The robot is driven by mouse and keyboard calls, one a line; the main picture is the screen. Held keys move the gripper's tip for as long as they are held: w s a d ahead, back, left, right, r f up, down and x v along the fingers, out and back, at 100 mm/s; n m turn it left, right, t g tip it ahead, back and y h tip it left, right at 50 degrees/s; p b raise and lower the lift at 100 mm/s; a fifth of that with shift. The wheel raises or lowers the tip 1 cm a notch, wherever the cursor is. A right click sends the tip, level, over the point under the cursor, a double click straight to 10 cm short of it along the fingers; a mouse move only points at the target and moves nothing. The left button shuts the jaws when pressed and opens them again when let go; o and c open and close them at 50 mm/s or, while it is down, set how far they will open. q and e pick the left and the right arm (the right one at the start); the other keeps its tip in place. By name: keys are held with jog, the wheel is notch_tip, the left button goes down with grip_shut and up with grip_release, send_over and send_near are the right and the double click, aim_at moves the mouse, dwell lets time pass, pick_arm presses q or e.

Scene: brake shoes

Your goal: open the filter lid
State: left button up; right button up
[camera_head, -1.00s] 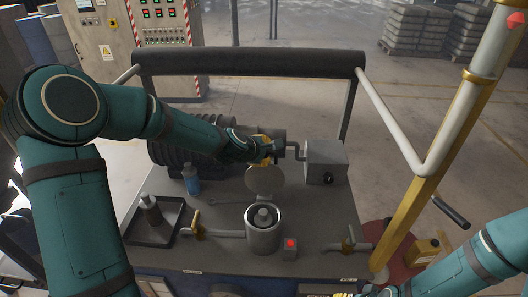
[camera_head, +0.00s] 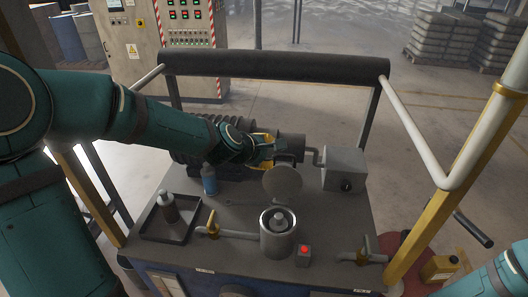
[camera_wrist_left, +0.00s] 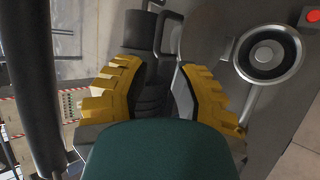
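The filter lid (camera_head: 283,182) is a round grey disc. It stands raised at the back of the open filter housing (camera_head: 264,241), a metal cylinder with a filter inside. The housing's round opening also shows at the upper right of the left wrist view (camera_wrist_left: 291,55). My left gripper (camera_head: 278,150) is just behind and above the lid. In the left wrist view its yellow-padded fingers (camera_wrist_left: 160,75) are spread apart with nothing held between them. I cannot tell whether a finger touches the lid. My right forearm enters at the lower right; its gripper is out of frame.
A blue bottle (camera_head: 209,181) and a tray with a bottle (camera_head: 183,235) are left. A yellow-handled valve (camera_head: 211,226) and red button box (camera_head: 303,256) flank the housing. A padded rail (camera_head: 275,65) runs behind.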

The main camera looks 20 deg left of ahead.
pick_arm(q)
jog(key=shift+v, duration=0.8)
